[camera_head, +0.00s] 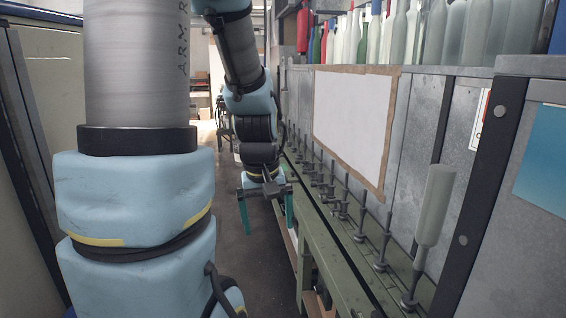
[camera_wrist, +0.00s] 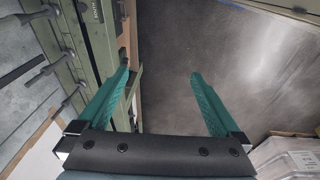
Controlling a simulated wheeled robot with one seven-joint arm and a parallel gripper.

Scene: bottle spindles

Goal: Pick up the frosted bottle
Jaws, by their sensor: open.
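A frosted pale grey-green bottle (camera_head: 435,205) stands neck-down on a spindle at the right of the head view, slightly tilted. It is not in the wrist view. My gripper (camera_head: 268,226) hangs with its green fingers pointing down, left of the spindle rail and well apart from the bottle. In the wrist view my gripper (camera_wrist: 160,76) is open and empty, with bare floor between its fingers.
A green rail (camera_head: 330,215) carries several empty spindles beside the grey metal panels. Several bottles (camera_head: 400,38) stand on the ledge above. A white board (camera_head: 350,120) hangs on the panels. The floor aisle (camera_head: 225,220) is clear near my gripper.

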